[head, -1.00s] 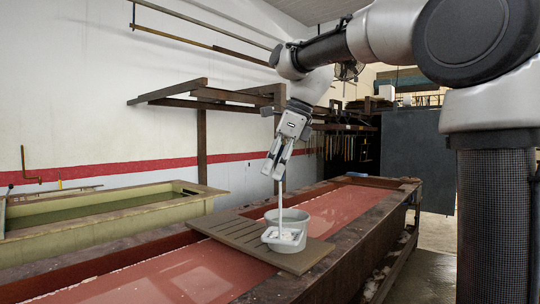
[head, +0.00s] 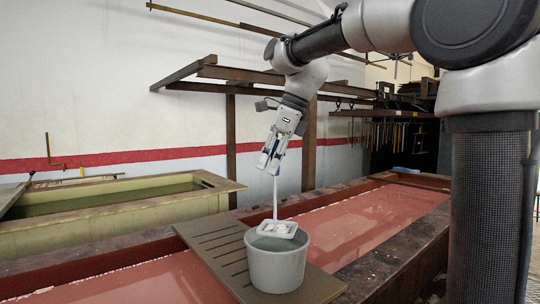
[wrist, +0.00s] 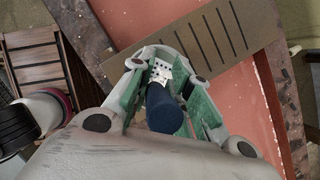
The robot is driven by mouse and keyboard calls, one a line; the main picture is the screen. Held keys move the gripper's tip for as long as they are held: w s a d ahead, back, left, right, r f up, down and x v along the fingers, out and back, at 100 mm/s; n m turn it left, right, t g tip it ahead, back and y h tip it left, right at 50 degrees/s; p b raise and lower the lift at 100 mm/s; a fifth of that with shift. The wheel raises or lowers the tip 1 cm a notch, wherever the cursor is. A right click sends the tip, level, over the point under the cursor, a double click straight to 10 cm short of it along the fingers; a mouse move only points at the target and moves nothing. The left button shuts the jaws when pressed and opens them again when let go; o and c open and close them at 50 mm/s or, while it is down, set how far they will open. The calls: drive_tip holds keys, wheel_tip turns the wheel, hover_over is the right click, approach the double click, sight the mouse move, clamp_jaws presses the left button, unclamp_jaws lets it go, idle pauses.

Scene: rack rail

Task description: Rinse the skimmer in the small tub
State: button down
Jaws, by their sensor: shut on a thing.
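My gripper (head: 270,163) is shut on the skimmer (head: 277,229), which hangs upright with its pale perforated head down. The skimmer's head is over the mouth of the small grey tub (head: 275,270), at about rim height; I cannot tell whether it touches the water inside. In the wrist view the dark blue end of the skimmer's handle (wrist: 164,110) sits between the green-lined fingers of my gripper (wrist: 166,78). The white holed head shows beyond it.
The tub stands on a brown slatted board (head: 212,245) laid across a long tank of red liquid (head: 390,215). A yellowish tank of green liquid (head: 110,228) stands at the left. Dark rack rails (head: 270,77) run along the wall behind my arm.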

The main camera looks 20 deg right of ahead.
wheel_tip(320, 180, down, 9)
drive_tip(key=shift+r, duration=0.15)
idle(0.4)
drive_tip(key=shift+r, duration=0.1)
idle(0.4)
drive_tip(key=shift+f, duration=0.4)
drive_tip(key=shift+r, duration=0.35)
idle(1.0)
drive_tip(key=shift+r, duration=0.1)
idle(0.5)
wheel_tip(320, 180, up, 8)
idle(0.8)
drive_tip(key=shift+r, duration=0.1)
idle(1.1)
